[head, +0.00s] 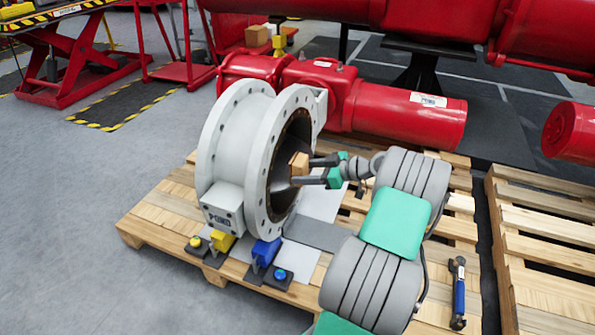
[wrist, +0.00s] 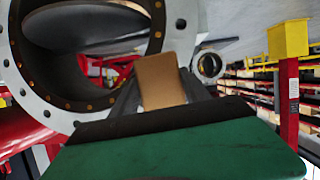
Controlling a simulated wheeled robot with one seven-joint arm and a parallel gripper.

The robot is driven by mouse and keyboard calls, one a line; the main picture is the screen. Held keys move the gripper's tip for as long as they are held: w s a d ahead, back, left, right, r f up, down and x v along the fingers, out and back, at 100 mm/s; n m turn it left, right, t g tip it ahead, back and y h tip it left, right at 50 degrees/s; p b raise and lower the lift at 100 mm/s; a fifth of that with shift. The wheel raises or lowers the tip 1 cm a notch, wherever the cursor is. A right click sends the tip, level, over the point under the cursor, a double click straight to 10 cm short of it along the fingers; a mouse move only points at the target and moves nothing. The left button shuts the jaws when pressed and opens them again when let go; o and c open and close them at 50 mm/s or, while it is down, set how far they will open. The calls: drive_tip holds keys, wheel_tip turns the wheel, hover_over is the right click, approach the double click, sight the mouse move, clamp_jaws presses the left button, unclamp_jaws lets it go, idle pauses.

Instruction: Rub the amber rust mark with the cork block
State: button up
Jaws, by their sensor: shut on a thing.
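The tan cork block (head: 299,162) is between the two fingers of my gripper (head: 301,170), at the open mouth of the big light grey flanged valve body (head: 221,140). In the wrist view the cork block (wrist: 160,82) sticks up from between the dark fingers of my gripper (wrist: 160,96), in front of the valve's flange (wrist: 181,50). The gripper is shut on the block. I cannot tell whether the block touches the valve. I cannot pick out the amber rust mark in either view; the dark bore (wrist: 38,62) is partly hidden.
The valve stands on a wooden pallet (head: 152,215). Yellow (head: 222,241) and blue (head: 264,252) blocks sit at its base. A blue-handled tool (head: 458,293) lies at the right. Red actuator cylinders (head: 405,112) lie close behind. Open floor (head: 70,230) is at the left.

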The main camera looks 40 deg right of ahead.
idle(0.5)
drive_tip(key=w+a+b, duration=0.1)
drive_tip(key=w+a, duration=0.2)
drive_tip(key=w, duration=0.3)
drive_tip(key=shift+a, duration=0.25)
drive_tip(key=shift+w+a, duration=0.3)
drive_tip(key=shift+w, duration=0.2)
drive_tip(key=shift+w+a, duration=0.25)
drive_tip(key=shift+w, duration=0.2)
idle(0.6)
